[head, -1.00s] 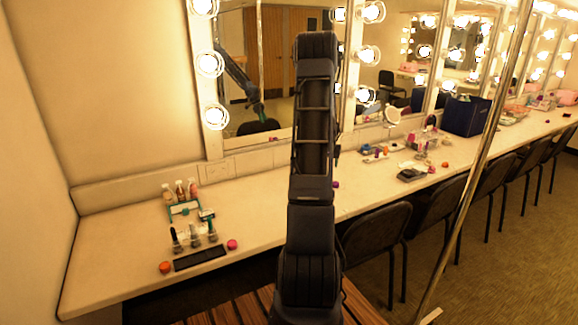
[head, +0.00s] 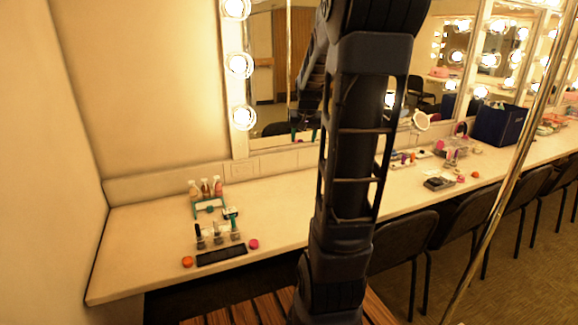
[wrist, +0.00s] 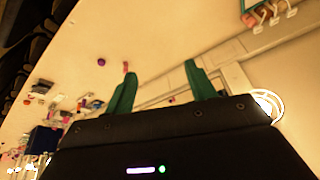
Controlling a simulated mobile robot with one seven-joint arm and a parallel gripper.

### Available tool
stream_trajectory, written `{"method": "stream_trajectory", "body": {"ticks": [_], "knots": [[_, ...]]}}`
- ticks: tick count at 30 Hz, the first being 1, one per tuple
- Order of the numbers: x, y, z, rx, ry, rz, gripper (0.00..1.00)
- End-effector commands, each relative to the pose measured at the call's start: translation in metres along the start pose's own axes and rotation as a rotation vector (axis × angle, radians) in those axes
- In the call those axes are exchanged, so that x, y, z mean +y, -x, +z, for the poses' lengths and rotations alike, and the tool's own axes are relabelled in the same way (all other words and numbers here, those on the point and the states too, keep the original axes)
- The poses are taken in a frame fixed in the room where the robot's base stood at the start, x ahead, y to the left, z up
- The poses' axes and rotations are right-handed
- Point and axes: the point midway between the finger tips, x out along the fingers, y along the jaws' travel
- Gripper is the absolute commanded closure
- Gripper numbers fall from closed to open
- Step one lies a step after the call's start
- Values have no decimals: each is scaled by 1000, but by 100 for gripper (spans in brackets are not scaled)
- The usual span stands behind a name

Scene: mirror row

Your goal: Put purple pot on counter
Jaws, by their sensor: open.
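A small round purple pot (wrist: 101,62) sits on the pale counter in the wrist view, beyond my fingertips and to their left. In the head view my arm hides that part of the counter (head: 290,205), and I cannot see the pot there. My gripper (wrist: 160,80) has two green fingers spread apart with nothing between them. It is above the counter, and its distance from the pot is hard to judge.
An orange pot (head: 187,262) and a pink pot (head: 253,244) flank a black tray (head: 221,255) near the front edge at left. Bottles (head: 205,188) stand behind. Chairs (head: 405,240) line the front. A metal pole (head: 500,190) rises at right.

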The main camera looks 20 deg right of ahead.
Motion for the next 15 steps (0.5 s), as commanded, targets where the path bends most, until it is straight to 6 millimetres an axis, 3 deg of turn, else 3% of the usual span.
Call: {"method": "stream_trajectory", "body": {"ticks": [6, 15], "knots": [[-32, 49, 62, 3, 102, -36, 45], [-56, 95, 153, 2, 241, -72, 45]]}}
